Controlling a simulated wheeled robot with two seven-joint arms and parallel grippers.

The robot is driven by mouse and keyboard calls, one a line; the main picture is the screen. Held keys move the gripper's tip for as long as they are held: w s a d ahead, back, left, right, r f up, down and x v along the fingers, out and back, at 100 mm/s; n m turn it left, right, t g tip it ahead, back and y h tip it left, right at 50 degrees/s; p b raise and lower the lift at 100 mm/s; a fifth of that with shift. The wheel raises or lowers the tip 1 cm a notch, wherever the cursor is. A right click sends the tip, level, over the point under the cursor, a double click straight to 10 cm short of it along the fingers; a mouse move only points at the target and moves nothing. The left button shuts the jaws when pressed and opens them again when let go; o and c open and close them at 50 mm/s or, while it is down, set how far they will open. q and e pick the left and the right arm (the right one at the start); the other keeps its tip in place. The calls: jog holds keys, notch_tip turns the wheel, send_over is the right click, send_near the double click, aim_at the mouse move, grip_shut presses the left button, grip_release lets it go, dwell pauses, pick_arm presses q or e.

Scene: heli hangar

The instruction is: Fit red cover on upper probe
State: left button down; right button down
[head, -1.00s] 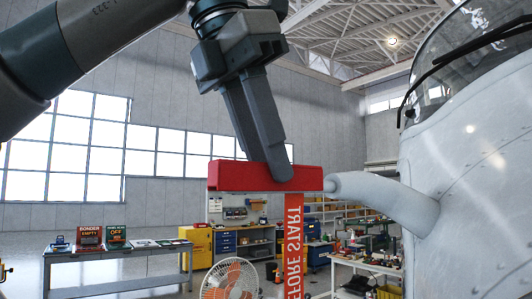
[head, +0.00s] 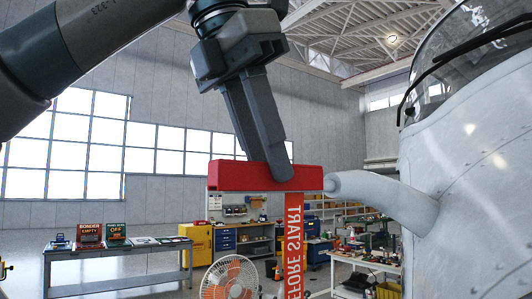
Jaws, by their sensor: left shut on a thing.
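The red cover (head: 228,175) is a long box-like sleeve lying level, with a red streamer (head: 294,240) with white letters hanging from it. My left gripper (head: 281,172) comes down from above and is shut on the cover nearer its right end. The probe (head: 385,194) is a pale grey tube sticking out to the left from the helicopter's nose (head: 470,190). Its tip is at the cover's right end, in line with it. I cannot tell whether the tip is inside the cover or only touching it. My right gripper is not in view.
A grey table (head: 120,257) with signs and small boxes stands at the left back. A fan (head: 230,279) stands at the bottom centre. A yellow cabinet (head: 198,245) and workbenches line the back. The helicopter's windscreen (head: 465,60) is at the upper right.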

pick_arm(q)
jog(key=shift+f+b, duration=0.35)
jog(key=shift+f, duration=0.25)
dwell(0.6)
jog(key=c, duration=1.5)
grip_release()
jog(key=shift+o, duration=0.2)
jog(key=shift+v, duration=0.8)
jog(key=p+v, duration=0.2)
jog(key=v, duration=0.7)
jog(key=shift+r, duration=0.2)
jog(key=shift+s+a+r, duration=0.1)
jog(key=shift+a+r, duration=0.15)
jog(key=shift+r, duration=0.25)
